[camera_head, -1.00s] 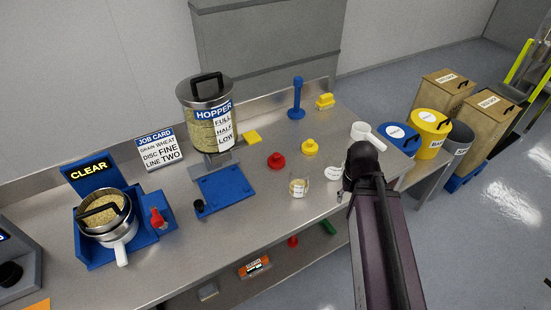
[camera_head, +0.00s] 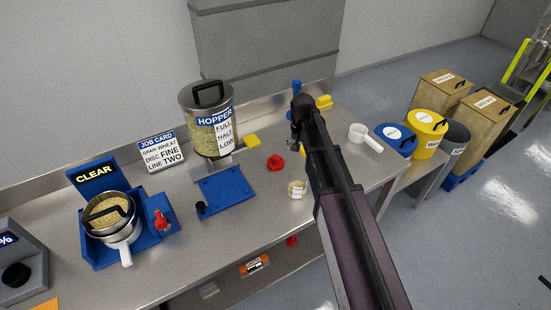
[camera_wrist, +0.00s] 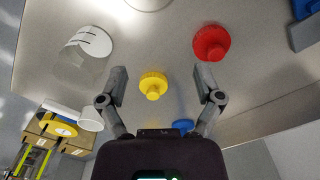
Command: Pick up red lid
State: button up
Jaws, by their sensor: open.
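The red lid (camera_head: 276,162), round with a raised knob, lies on the steel bench right of the blue plate in the head view. In the wrist view the red lid (camera_wrist: 211,43) is at the upper right, beyond the right fingertip and apart from it. My gripper (camera_wrist: 160,72) is open and empty above the bench, its fingers either side of a yellow lid (camera_wrist: 153,84) in the picture. In the head view my gripper (camera_head: 293,143) is just right of the red lid, and the arm mostly hides the yellow lid.
A blue post (camera_head: 297,87) stands behind my gripper. A white scoop (camera_head: 364,136) lies at right.

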jog(key=r+p, duration=0.1)
jog(key=r, duration=0.1)
send_over(275, 157)
jog(key=shift+f+m, duration=0.2)
jog(key=shift+m, duration=0.2)
jog(key=shift+f, duration=0.1)
notch_tip(275, 157, down, 8)
jog(key=b, duration=0.8)
jog(key=shift+f+b, duration=0.25)
jog(key=shift+b, duration=0.05)
jog(key=shift+d, duration=0.1)
jog(key=shift+f+b, duration=2.6)
jog(key=c, duration=0.9)
